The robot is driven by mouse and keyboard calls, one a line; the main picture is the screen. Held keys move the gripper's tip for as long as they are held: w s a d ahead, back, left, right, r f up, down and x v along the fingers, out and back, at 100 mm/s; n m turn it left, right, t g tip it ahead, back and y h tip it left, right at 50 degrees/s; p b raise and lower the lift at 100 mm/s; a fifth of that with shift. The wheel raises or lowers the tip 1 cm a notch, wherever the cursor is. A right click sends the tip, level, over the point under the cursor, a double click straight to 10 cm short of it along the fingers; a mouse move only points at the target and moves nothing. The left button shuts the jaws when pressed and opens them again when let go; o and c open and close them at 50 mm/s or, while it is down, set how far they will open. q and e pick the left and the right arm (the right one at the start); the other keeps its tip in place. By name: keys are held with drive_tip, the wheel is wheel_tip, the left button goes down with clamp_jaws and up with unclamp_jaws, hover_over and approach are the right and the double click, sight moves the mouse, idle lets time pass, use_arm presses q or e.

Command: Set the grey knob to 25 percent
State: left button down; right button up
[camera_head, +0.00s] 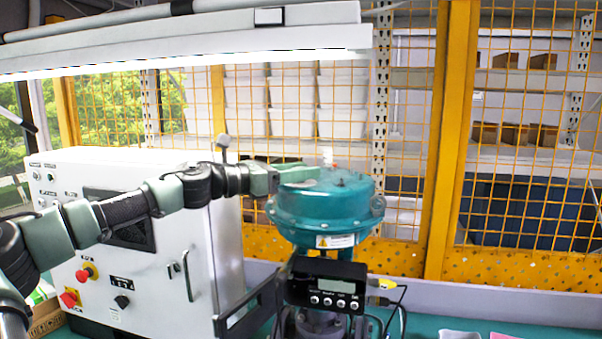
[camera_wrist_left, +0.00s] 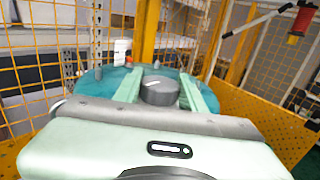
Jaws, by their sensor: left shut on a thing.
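The grey knob (camera_wrist_left: 159,90) is a short round knob on top of the teal round actuator (camera_wrist_left: 88,80). A white line on the knob's top runs roughly left to right in the left wrist view. My left gripper (camera_head: 300,175) reaches in from the left over the actuator (camera_head: 325,212), its green fingers low on the top. In the left wrist view my left gripper (camera_wrist_left: 160,92) has one finger on each side of the knob and is shut on it. In the head view the fingers hide the knob. My right gripper is not in view.
A black positioner box (camera_head: 327,286) with a display and several buttons sits below the actuator. A white control cabinet (camera_head: 150,240) stands at left, behind my arm. A small white-and-red fitting (camera_head: 328,157) stands on the actuator top. A yellow mesh fence (camera_head: 440,140) is behind.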

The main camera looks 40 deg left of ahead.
use_arm(q)
drive_tip(key=shift+r+m+h, duration=0.1)
drive_tip(key=shift+m+h, duration=0.2)
drive_tip(key=shift+h, duration=0.2)
drive_tip(key=c, duration=0.8)
unclamp_jaws()
drive_tip(key=shift+c, duration=0.2)
drive_tip(key=shift+s+a+f+b, duration=0.15)
drive_tip(key=shift+s+f+b, duration=0.1)
drive_tip(key=shift+b, duration=0.2)
drive_tip(key=b+v, duration=0.6)
drive_tip(key=v, duration=0.1)
drive_tip(key=shift+s+r, duration=0.15)
drive_tip(key=shift+r, duration=0.2)
drive_tip(key=shift+a, duration=0.1)
